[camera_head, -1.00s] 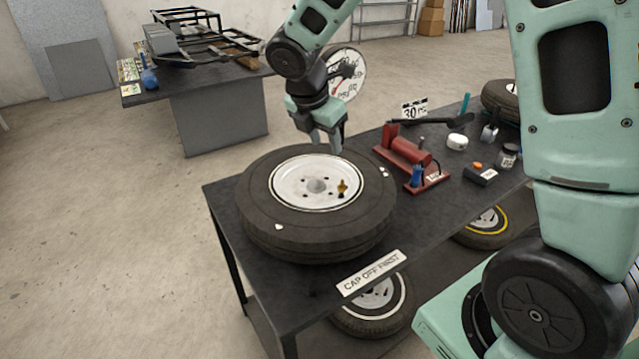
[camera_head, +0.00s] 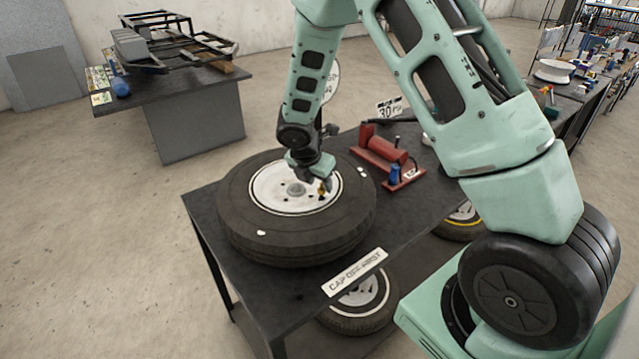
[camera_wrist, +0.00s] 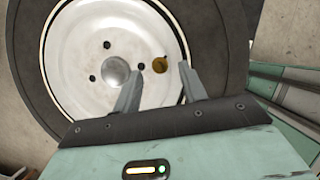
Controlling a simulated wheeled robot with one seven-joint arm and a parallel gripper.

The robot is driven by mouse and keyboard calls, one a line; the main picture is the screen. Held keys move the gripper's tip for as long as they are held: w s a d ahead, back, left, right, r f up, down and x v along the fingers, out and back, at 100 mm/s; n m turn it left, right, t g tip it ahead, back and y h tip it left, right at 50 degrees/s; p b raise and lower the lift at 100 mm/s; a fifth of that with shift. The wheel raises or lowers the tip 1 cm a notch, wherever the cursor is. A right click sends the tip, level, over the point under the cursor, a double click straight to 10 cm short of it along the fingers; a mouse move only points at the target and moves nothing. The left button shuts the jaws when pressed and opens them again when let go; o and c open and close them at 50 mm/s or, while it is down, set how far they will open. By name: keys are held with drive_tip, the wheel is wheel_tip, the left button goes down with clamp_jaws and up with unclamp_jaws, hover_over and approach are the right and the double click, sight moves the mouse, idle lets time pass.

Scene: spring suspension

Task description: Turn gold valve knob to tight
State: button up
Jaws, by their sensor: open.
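The gold valve knob (camera_head: 321,190) stands on the white hub of a tire lying flat on the dark table. It also shows in the wrist view (camera_wrist: 160,65), as a round gold piece on the white rim just beyond the fingertips. My gripper (camera_head: 322,182) is low over the right part of the hub, close beside the knob. In the wrist view my gripper (camera_wrist: 160,75) has its two grey fingers spread apart, with the knob in line with the gap between them. No contact with the knob is visible. The tire (camera_head: 240,215) surrounds the white hub (camera_head: 268,195).
A red pump (camera_head: 385,155) with a blue part stands right of the tire. A "CAP OFF FIRST" sign (camera_head: 355,272) is at the table's front edge. A gauge and a "30 PSI" card (camera_head: 390,108) stand behind. Small white bits lie on the tire.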

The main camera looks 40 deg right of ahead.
drive_tip(key=shift+x, duration=0.9)
clamp_jaws()
